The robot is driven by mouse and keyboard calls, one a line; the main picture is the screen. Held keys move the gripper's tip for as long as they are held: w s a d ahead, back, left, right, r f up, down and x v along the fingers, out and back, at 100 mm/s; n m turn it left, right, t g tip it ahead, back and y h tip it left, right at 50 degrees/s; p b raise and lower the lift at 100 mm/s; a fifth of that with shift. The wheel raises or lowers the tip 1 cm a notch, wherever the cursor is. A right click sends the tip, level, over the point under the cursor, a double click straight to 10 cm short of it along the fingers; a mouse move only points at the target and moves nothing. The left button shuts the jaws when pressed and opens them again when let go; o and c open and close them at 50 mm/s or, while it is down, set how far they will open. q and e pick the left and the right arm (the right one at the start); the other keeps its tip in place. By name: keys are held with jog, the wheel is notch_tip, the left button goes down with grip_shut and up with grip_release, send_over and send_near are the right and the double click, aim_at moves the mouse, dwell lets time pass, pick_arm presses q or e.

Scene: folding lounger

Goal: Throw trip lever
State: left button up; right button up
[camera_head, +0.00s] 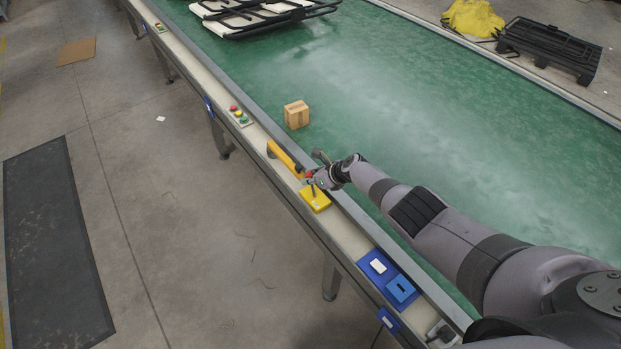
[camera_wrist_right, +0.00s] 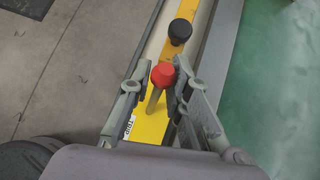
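The trip lever has a red knob (camera_wrist_right: 163,75) on a grey stem, rising from a yellow base (camera_head: 315,198) on the conveyor's side rail. A label reading "TRIP" (camera_wrist_right: 129,127) shows on the base in the right wrist view. My right gripper (camera_head: 314,178) is at the lever; in the right wrist view its fingers (camera_wrist_right: 161,84) are apart, one on each side of the red knob and stem. Small gaps seem to show beside the knob, so it looks open around it. My left gripper is in neither view.
A yellow bar (camera_head: 284,156) with a black knob (camera_wrist_right: 180,31) lies just beyond the lever on the rail. A cardboard box (camera_head: 296,115) sits on the green belt (camera_head: 400,110). Button panels (camera_head: 240,116) and a blue panel (camera_head: 388,277) are along the rail.

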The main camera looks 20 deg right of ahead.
jog(key=shift+o, duration=1.2)
jog(key=shift+s+d+r, duration=0.1)
jog(key=shift+d+r, duration=0.35)
jog(key=shift+d, duration=0.1)
jog(key=v, duration=1)
jog(key=shift+s+a+r, duration=0.25)
jog(key=shift+s+r, duration=0.05)
jog(key=shift+s, duration=0.15)
